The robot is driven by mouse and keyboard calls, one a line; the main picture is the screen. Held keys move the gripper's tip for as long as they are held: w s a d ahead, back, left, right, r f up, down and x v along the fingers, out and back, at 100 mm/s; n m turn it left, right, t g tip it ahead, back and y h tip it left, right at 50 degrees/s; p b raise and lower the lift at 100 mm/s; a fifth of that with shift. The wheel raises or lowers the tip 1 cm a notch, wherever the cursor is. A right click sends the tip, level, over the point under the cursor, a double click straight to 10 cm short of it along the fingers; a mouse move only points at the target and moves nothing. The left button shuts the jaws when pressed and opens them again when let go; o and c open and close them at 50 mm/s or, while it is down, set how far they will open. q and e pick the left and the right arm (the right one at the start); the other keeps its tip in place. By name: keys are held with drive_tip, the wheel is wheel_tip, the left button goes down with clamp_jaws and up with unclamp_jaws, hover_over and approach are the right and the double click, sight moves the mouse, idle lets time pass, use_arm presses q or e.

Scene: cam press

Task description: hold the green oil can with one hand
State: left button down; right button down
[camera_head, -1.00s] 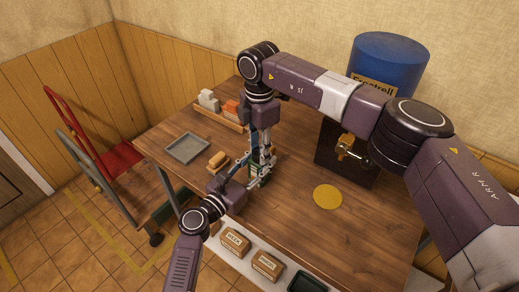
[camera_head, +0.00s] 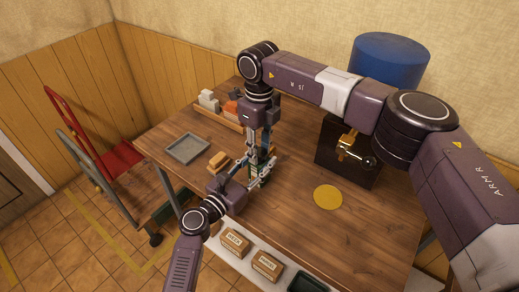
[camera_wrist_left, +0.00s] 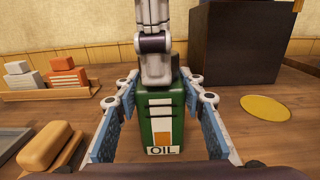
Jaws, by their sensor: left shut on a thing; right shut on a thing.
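The green oil can (camera_wrist_left: 162,120), with an orange and white label reading OIL, stands upright in the middle of the left wrist view. In the head view it is mostly hidden between my two grippers. My left gripper (camera_head: 257,180) comes in from the front left, its blue-padded fingers (camera_wrist_left: 160,125) on both sides of the can, and is shut on it. My right gripper (camera_head: 265,148) comes down from above and is shut on the can's top part, which its own fingers largely hide.
A dark box with a brass crank (camera_head: 350,148) stands right, behind a yellow disc (camera_head: 328,197). A grey tray (camera_head: 186,148), a sponge-like brown block (camera_head: 219,160) and a wooden tray of blocks (camera_head: 219,116) lie left. Labelled boxes (camera_head: 267,265) sit below the table's front edge.

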drive_tip(key=n, duration=0.3)
drive_tip(key=shift+n, duration=0.4)
drive_tip(key=n, duration=0.3)
drive_tip(key=shift+n, duration=0.4)
drive_tip(key=n, duration=1.2)
drive_tip(key=shift+n, duration=0.4)
drive_tip(key=n, duration=0.3)
drive_tip(key=shift+n, duration=0.3)
drive_tip(key=n, duration=0.3)
drive_tip(key=shift+n, duration=0.3)
drive_tip(key=shift+r, duration=0.2)
drive_tip(key=shift+r, duration=1)
